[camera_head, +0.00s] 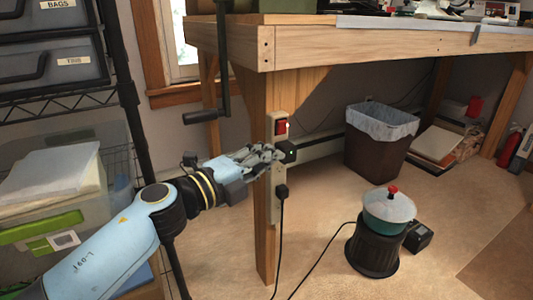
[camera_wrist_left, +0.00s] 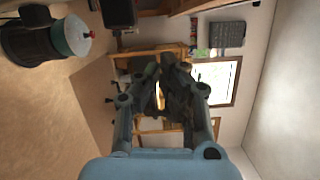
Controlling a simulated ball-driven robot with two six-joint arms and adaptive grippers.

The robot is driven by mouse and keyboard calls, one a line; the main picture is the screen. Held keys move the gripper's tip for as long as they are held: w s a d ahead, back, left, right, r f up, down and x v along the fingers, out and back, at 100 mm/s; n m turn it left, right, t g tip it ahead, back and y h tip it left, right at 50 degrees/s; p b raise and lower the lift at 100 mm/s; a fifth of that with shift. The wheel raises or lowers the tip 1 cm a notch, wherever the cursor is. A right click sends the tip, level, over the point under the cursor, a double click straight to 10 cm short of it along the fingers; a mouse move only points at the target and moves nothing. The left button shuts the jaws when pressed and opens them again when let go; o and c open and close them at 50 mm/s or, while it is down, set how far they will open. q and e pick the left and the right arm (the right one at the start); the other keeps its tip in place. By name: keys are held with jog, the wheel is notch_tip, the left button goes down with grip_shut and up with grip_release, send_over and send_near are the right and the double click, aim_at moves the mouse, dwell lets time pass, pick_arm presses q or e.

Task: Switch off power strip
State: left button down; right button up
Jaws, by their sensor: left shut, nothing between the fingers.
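The power strip (camera_head: 272,207) is a pale upright bar fixed to the wooden table leg. Its red switch (camera_head: 281,125) sits at the top end, and I cannot tell which way it is set. Black plugs sit in the strip below the switch; the upper one (camera_head: 289,150) shows a small green light. My left gripper (camera_head: 274,153) is shut and empty, its fingertips just below and left of the switch, overlapping the strip's upper part. I cannot tell whether they touch it. The left wrist view shows the closed fingers (camera_wrist_left: 162,72); the strip cannot be made out there. My right gripper is out of view.
A workbench (camera_head: 360,45) stands above the strip, with a hand crank (camera_head: 203,116) left of the leg. A green pot (camera_head: 388,212) on a dark round stand, a waste bin (camera_head: 377,155) and cords are at right. Shelving with bins (camera_head: 50,60) is at left.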

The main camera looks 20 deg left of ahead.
aim_at(283, 149)
pick_arm(q)
jog(key=b+x, duration=0.1)
jog(key=x, duration=0.6)
jog(key=shift+w+d+f, duration=0.1)
jog(key=shift+w+d, duration=0.05)
jog(key=shift+w, duration=0.05)
jog(key=w+a, duration=0.1)
jog(key=w+a+b, duration=0.1)
jog(key=a, duration=0.1)
jog(key=shift+w+r+b, duration=0.15)
jog(key=shift+r+b, duration=0.1)
jog(key=shift+b, duration=0.05)
jog(key=shift+a+r, duration=0.1)
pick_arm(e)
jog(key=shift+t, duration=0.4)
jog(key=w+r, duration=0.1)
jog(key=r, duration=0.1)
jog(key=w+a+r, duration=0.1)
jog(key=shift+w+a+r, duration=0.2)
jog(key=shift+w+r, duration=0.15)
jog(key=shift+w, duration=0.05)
